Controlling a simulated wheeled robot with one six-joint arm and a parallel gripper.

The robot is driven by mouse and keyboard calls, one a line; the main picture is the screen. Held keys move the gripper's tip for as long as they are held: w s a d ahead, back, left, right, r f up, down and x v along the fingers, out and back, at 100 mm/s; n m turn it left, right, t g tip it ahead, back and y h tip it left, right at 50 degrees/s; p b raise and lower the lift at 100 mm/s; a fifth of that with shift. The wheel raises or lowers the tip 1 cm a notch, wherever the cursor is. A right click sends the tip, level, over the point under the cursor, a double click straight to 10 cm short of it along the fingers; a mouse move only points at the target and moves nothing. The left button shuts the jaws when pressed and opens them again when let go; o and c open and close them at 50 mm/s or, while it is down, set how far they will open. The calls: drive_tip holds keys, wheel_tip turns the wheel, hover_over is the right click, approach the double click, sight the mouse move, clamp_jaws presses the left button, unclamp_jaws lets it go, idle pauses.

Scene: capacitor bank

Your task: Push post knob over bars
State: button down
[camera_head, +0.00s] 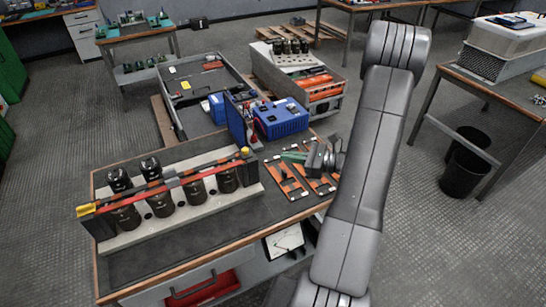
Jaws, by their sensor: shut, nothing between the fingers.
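The capacitor bank (210,213) stands on the workbench, with dark cylindrical capacitors in a pale base. Long red and black bars (165,185) run across it, in front of or over the capacitor tops. A yellow knob-like piece (245,151) is at the right end of the bars, and a yellow block (87,209) is at the left end. Which one is the post knob I cannot tell for certain. My gripper (292,156) is shut and empty, to the right of the bank and apart from it, above the orange-and-black flat pieces. My arm hides part of the bench's right side.
Orange-and-black flat frames (287,181) lie on the bench below my gripper. A blue box (281,119) and a rack of hand tools (243,118) stand at the bench's back edge. The dark bench top (185,250) is clear in front of the bank.

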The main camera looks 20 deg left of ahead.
drive_tip(key=shift+w+d+r, duration=0.1)
drive_tip(key=shift+d, duration=0.7)
drive_tip(key=shift+w+d+r, duration=0.1)
drive_tip(key=shift+d, duration=0.65)
drive_tip(key=shift+a, duration=0.15)
drive_tip(key=a+f+p, duration=0.1)
drive_tip(key=a+p, duration=0.1)
drive_tip(key=a, duration=0.8)
drive_tip(key=d, duration=0.2)
drive_tip(key=w+d, duration=0.1)
drive_tip(key=d, duration=0.2)
drive_tip(key=shift+w+d+r+b, duration=0.1)
drive_tip(key=shift+w+b, duration=0.1)
drive_tip(key=shift+b, duration=0.2)
